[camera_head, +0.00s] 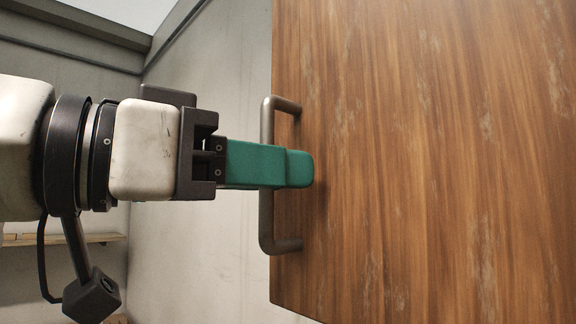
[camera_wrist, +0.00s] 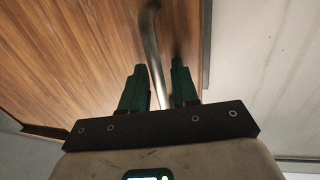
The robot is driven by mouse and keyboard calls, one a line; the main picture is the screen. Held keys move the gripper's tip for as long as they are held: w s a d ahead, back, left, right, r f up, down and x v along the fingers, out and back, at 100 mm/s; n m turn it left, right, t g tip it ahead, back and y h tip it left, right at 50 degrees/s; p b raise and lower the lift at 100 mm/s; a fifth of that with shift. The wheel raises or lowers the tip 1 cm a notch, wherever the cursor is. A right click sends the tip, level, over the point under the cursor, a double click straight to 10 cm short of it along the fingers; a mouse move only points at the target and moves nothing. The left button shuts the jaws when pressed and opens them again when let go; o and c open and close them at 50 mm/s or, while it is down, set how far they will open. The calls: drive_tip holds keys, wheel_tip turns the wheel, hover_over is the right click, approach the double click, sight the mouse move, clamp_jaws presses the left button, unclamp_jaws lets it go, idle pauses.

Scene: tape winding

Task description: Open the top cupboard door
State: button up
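The wooden cupboard door (camera_head: 430,160) fills the right of the head view. It shows again in the wrist view (camera_wrist: 70,60). A grey metal bar handle (camera_head: 267,222) stands upright near the door's left edge. My gripper (camera_head: 300,168) reaches across the middle of the handle, its green fingertips close to the door face. In the wrist view, the handle (camera_wrist: 150,30) passes between the two green fingers, which stand apart with small gaps beside the bar. My gripper is open around the handle. The far finger is hidden in the head view.
A grey wall (camera_head: 200,90) lies behind my arm on the left. A small wooden shelf (camera_head: 95,239) is at lower left. A pale surface (camera_wrist: 265,75) runs beyond the door's edge in the wrist view.

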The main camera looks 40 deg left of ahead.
clamp_jaws()
idle(0.4)
